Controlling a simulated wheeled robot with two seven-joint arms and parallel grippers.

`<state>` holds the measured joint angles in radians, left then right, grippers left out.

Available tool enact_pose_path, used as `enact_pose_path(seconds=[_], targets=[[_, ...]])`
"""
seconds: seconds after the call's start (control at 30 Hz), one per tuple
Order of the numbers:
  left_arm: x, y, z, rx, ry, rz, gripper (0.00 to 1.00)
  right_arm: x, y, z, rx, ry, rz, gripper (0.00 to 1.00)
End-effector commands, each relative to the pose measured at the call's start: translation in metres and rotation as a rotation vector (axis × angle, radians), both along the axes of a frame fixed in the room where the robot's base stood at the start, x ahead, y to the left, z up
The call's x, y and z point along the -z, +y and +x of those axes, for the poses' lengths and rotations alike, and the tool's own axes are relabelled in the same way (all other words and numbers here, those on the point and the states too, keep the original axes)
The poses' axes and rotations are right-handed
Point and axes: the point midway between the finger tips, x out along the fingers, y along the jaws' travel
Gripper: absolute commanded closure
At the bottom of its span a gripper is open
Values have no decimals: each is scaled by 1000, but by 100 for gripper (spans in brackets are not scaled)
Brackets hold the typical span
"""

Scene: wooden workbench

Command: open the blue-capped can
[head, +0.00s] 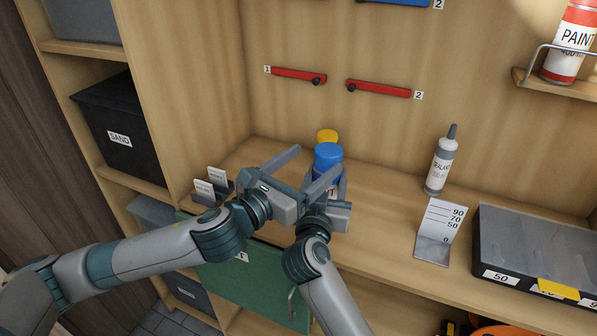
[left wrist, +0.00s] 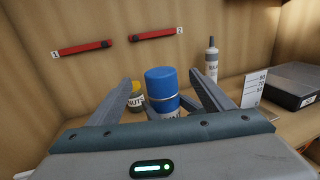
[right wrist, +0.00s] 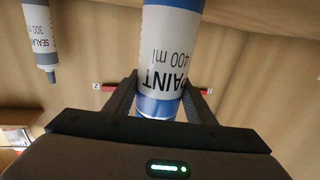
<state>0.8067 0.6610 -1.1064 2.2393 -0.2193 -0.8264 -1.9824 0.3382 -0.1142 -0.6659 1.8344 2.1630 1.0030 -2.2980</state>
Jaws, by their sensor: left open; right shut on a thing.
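My right gripper (right wrist: 158,100) is shut on the can's body, which carries a white label reading PAINT 400 ml (right wrist: 170,50). In the head view the can's lower part is mostly hidden by my grippers.
A yellow-capped jar (head: 327,136) labelled NUTS stands just behind the can. A sealant tube (head: 440,160), a grey stand with a number scale (head: 438,235) and a lidded black case (head: 540,250) are to the right. Small label cards (head: 212,186) stand to the left.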

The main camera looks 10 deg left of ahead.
Motion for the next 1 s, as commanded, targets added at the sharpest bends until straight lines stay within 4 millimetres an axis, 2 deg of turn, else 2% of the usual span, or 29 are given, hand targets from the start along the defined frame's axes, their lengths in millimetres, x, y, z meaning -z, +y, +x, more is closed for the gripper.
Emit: enact_pose_path(seconds=[0.2, 0.4, 0.6, 0.87, 0.97, 1.0], targets=[[0, -20, 30, 0, 1, -2, 26, 0, 0, 0, 0, 0, 0, 91], [0, -31, 49, 0, -1, -1, 26, 0, 0, 0, 0, 0, 0, 91], [0, -36, 56, -1, 0, 0, 26, 0, 0, 0, 0, 0, 0, 91], [0, -36, 56, 0, 0, 0, 26, 0, 0, 0, 0, 0, 0, 91], [0, -36, 56, 0, 0, 0, 45, 0, 0, 0, 0, 0, 0, 91], [0, -36, 56, 0, 0, 0, 55, 0, 0, 0, 0, 0, 0, 91]])
